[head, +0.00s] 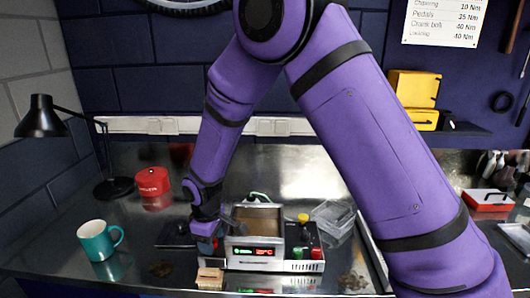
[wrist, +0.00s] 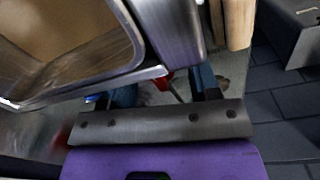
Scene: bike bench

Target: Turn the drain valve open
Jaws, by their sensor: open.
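The cleaner tank (head: 255,238) is a silver metal box with an open basin and a lit red and green display, standing at the front of the bench. It fills the upper left of the wrist view (wrist: 150,35). A small red part, seemingly the drain valve's handle (wrist: 166,80), shows in the wrist view below the tank's near corner, between my fingers. Most of the valve is hidden by the tank and my gripper. My gripper (head: 207,241) is at the tank's left side, pointing down. Its fingers (wrist: 163,90) are apart; I cannot tell whether they touch the handle.
A wooden-backed brush (head: 209,278) lies close in front of my gripper. A teal mug (head: 98,240), a red tin (head: 153,187) and a black lamp (head: 115,187) stand to the left. A clear tray (head: 333,217) is right of the tank.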

